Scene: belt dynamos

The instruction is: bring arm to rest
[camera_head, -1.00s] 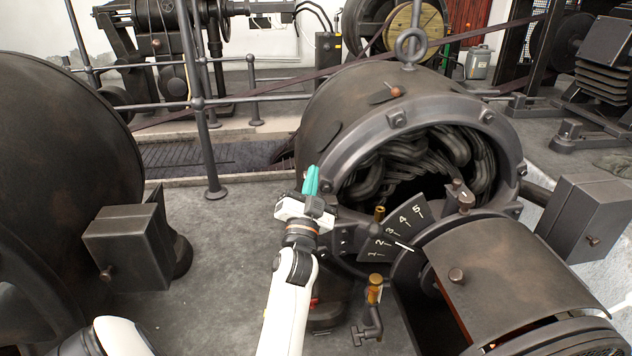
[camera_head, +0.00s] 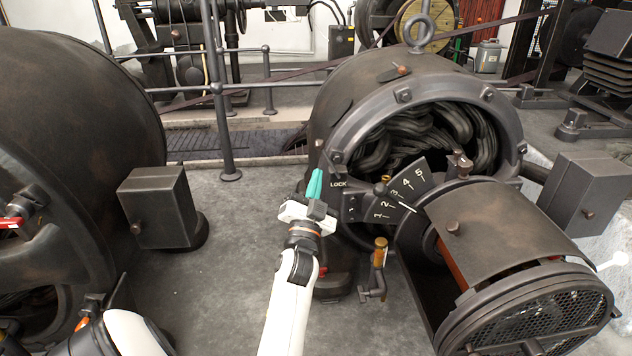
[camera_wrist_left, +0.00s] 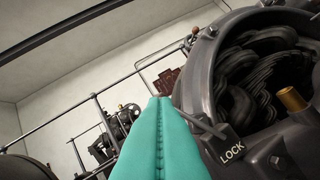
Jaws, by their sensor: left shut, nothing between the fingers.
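My left gripper (camera_head: 314,186) has teal fingers pressed together with nothing between them. It points up and away in front of the dynamo housing (camera_head: 345,110), just left of the plate marked LOCK and 1 to 5 (camera_head: 400,195). In the left wrist view, the teal fingers (camera_wrist_left: 160,125) are shut, with the LOCK label (camera_wrist_left: 232,152) to their right. I cannot tell whether the fingers touch the housing. My right gripper does not show.
A grey box (camera_head: 158,208) and a large dark round machine (camera_head: 75,110) stand at left. A railing post (camera_head: 222,130) rises behind. A brass-topped cock (camera_head: 380,252) sits right of my left forearm. The grey floor (camera_head: 230,280) left of the forearm is clear.

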